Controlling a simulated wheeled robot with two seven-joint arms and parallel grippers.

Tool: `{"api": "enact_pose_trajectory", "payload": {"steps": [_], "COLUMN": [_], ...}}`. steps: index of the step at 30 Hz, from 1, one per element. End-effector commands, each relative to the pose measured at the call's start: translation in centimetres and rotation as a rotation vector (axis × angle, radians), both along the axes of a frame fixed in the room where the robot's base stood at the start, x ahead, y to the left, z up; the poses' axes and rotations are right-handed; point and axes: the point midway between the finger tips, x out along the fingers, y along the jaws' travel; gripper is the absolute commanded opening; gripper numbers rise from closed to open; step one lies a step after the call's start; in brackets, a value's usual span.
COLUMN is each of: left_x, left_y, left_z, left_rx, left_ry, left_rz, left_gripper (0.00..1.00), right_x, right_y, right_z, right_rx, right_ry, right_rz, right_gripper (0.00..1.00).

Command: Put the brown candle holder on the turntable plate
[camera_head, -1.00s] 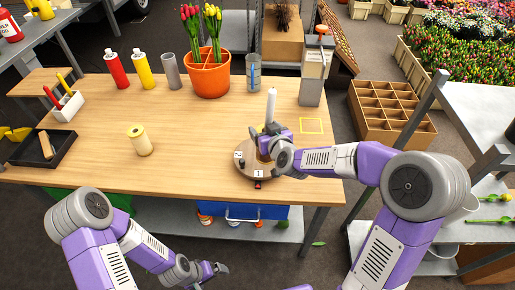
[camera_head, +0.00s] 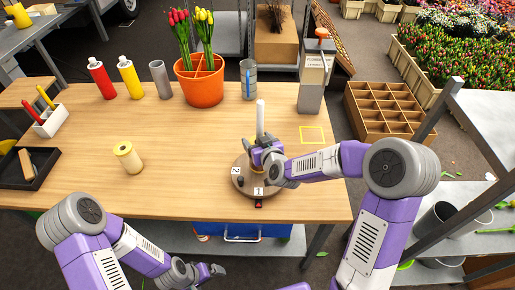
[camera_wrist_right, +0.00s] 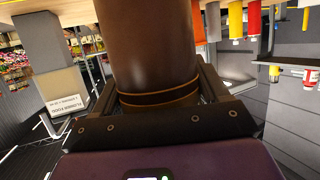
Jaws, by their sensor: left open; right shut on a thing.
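The brown candle holder shows in the right wrist view as a dark brown cylinder (camera_wrist_right: 150,45) between the fingers. My right gripper (camera_head: 260,151) is shut on it. A white candle (camera_head: 260,117) rises upright above the gripper in the head view, where the holder is mostly hidden. The round brown turntable plate (camera_head: 243,187), with numbered labels 1 and 2, lies under the gripper near the table's front edge. I cannot tell whether the holder touches the plate. My left gripper (camera_head: 209,271) is open and empty, low in front of the table.
An orange tulip pot (camera_head: 200,91), a glass with a blue strip (camera_head: 248,80) and a grey dispenser (camera_head: 313,85) stand at the back. A yellow square outline (camera_head: 312,135) marks clear table at right.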

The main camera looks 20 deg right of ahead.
Motion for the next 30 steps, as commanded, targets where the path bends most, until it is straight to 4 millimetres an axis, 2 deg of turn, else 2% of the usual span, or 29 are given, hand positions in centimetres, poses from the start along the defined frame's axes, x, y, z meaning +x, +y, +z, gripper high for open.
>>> {"api": "enact_pose_trajectory", "payload": {"steps": [3,5,17,18,22,30], "left_x": [0.0,0.0,0.0,0.0,0.0,0.0], "left_y": [0.0,0.0,0.0,0.0,0.0,0.0], "left_z": [-0.7,-0.8,-1.3,-1.1,-1.1,-1.0], "left_rx": [0.0,0.0,0.0,0.0,0.0,0.0], "left_ry": [0.0,0.0,0.0,0.0,0.0,-0.001], "left_rz": [0.0,0.0,0.0,0.0,0.0,0.0], "left_gripper": [1.0,1.0,1.0,1.0,1.0,1.0], "right_x": [0.0,0.0,0.0,0.0,0.0,0.0], "right_y": [0.0,0.0,0.0,0.0,0.0,0.0], "right_z": [-2.1,-2.7,-3.1,-3.1,-3.0,-3.0], "right_rx": [0.001,0.001,0.0,0.001,0.001,0.0], "right_ry": [0.002,0.001,-0.002,0.001,0.001,0.001], "right_rz": [0.001,0.001,0.0,0.0,0.0,0.0], "right_gripper": [0.15,0.15,0.15,0.8,0.99,0.99]}}
